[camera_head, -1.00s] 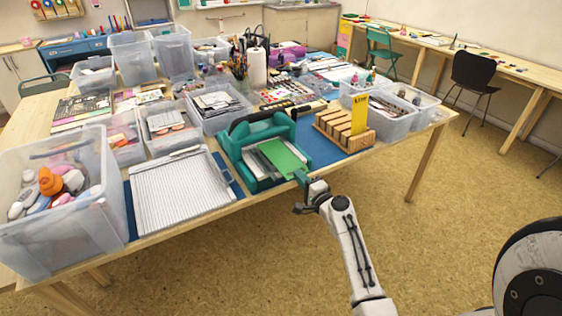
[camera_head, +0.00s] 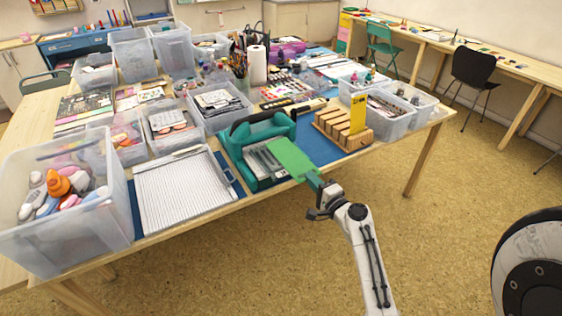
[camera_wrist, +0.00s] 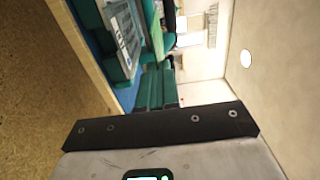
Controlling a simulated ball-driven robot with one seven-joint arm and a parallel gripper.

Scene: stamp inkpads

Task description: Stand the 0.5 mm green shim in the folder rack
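The green shim (camera_head: 292,159) is a thin flat sheet, raised at the front of the teal press machine (camera_head: 240,139). My gripper (camera_head: 316,181) has its teal fingers shut on the shim's near edge. In the wrist view the teal fingers (camera_wrist: 155,88) are together, with the green shim (camera_wrist: 156,38) showing as a narrow strip beyond them. The wooden folder rack (camera_head: 335,129) stands on the table to the right of the shim, beyond the gripper. It has several slots, and a yellow card (camera_head: 358,114) stands upright at its right end.
A blue mat (camera_head: 318,150) lies under the machine and rack. A ribbed white board (camera_head: 180,195) is left of the machine. Clear bins (camera_head: 392,122) stand behind and right of the rack. The floor in front of the table is clear.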

